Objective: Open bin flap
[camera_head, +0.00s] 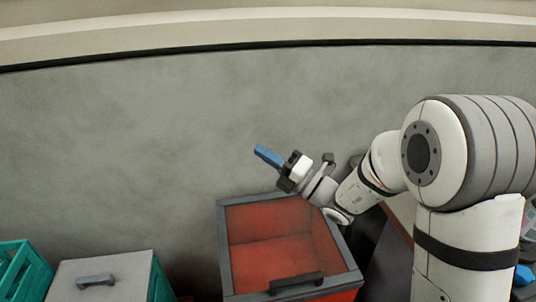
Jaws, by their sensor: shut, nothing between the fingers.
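A red bin with a dark grey rim (224,245) stands at the lower middle in the head view. Its top looks open, and the red inside walls show. A dark handle (296,283) sits at its near edge. I cannot make out a separate flap on this bin. My gripper (268,156), with blue fingers, is above the bin's far edge, apart from it and pointing up and left. The fingers are together with nothing between them. My forearm hides the far right corner of the rim.
A teal container with a grey lid and handle (97,280) stands at the lower left. A teal slatted crate (22,272) is at the far left edge. A grey wall or floor surface (130,150) fills the back and is clear. Dark surfaces lie right of the bin.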

